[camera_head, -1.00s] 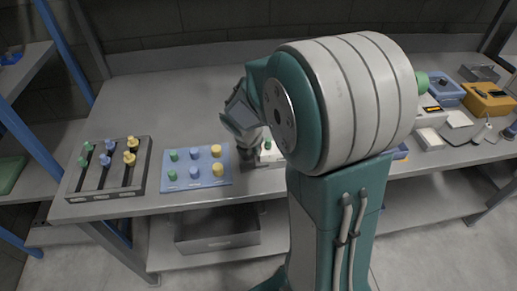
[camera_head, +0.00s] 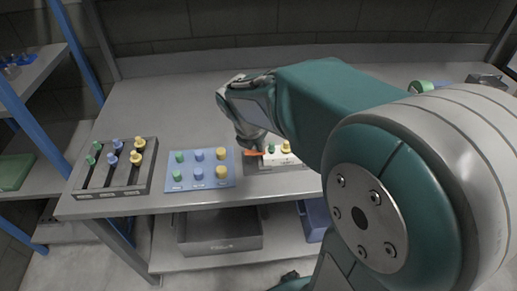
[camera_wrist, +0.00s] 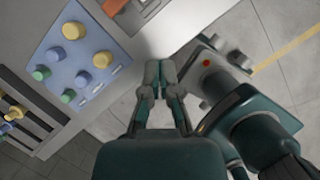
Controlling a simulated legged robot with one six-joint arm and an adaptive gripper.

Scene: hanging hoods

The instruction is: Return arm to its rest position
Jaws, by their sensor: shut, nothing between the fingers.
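My arm reaches across the right half of the head view. My gripper (camera_head: 252,142) points down there, in front of a small white box with green and yellow knobs (camera_head: 284,157), and my own wrist partly hides it. In the wrist view my gripper (camera_wrist: 160,72) has its two fingers together with nothing between them. They sit over the table's front edge, beside the blue board with round knobs (camera_wrist: 82,55). The blue board also shows in the head view (camera_head: 205,183), left of my gripper.
A dark slotted rack with knobs (camera_head: 113,188) stands left on the grey table (camera_head: 150,100). A grey bin (camera_head: 220,240) and a blue bin (camera_head: 314,220) sit on the lower shelf. Blue-posted shelving (camera_head: 35,80) stands far left. The table's back left is clear.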

